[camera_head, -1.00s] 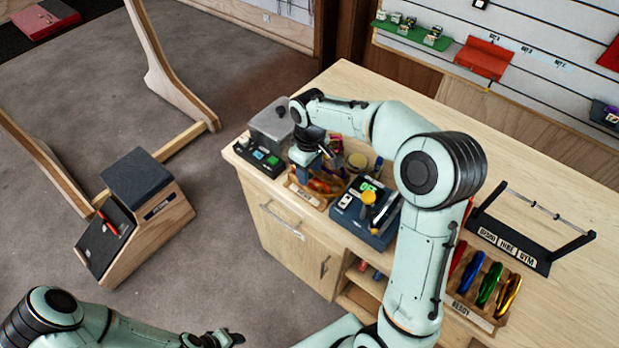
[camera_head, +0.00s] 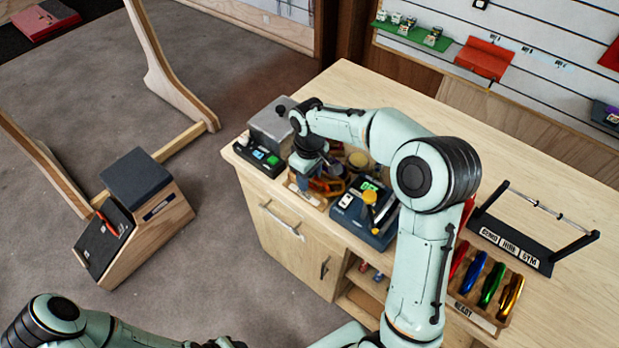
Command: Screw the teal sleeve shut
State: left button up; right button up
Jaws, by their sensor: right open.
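I cannot make out a teal sleeve; it is hidden or too small to tell. My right gripper (camera_head: 304,180) points down at the left end of a wooden tray (camera_head: 306,196) near the bench's left edge. Its jaws are open. Orange and purple carabiners (camera_head: 327,187) lie in that tray just right of the fingers, partly hidden by my wrist. I cannot tell whether the fingers touch anything. My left gripper (camera_head: 224,343) is at the bottom edge, cut off, away from the bench.
A dark blue device (camera_head: 364,222) with a yellow knob stands right of the tray. A grey box (camera_head: 273,125) and black button panel (camera_head: 257,159) are at its left. Red, blue, green and gold carabiners (camera_head: 488,284) stand in a rack. A black bar stand (camera_head: 510,243) is beyond.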

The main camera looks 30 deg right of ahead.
pick_arm(q)
jog(key=shift+s+f, duration=0.2)
jog(key=shift+s, duration=0.1)
pick_arm(e)
jog(key=shift+s+a, duration=0.3)
jog(key=shift+a, duration=0.25)
jog(key=shift+r, duration=0.15)
pick_arm(q)
jog(key=shift+w+r+p, duration=0.45)
jog(key=shift+w+r, duration=0.35)
jog(key=shift+w, duration=0.2)
pick_arm(e)
jog(key=shift+r, duration=1.3)
jog(key=shift+d, duration=0.1)
jog(key=shift+w+d, duration=0.25)
jog(key=shift+d, duration=0.25)
pick_arm(q)
jog(key=shift+w+r, duration=0.1)
jog(key=shift+w, duration=0.05)
pick_arm(e)
jog(key=shift+s+f+b, duration=0.15)
jog(key=shift+f+b, duration=0.35)
jog(key=shift+f, duration=1)
pick_arm(q)
jog(key=shift+s+f, duration=0.7)
jog(key=shift+s, duration=0.3)
pick_arm(e)
jog(key=shift+r, duration=0.1)
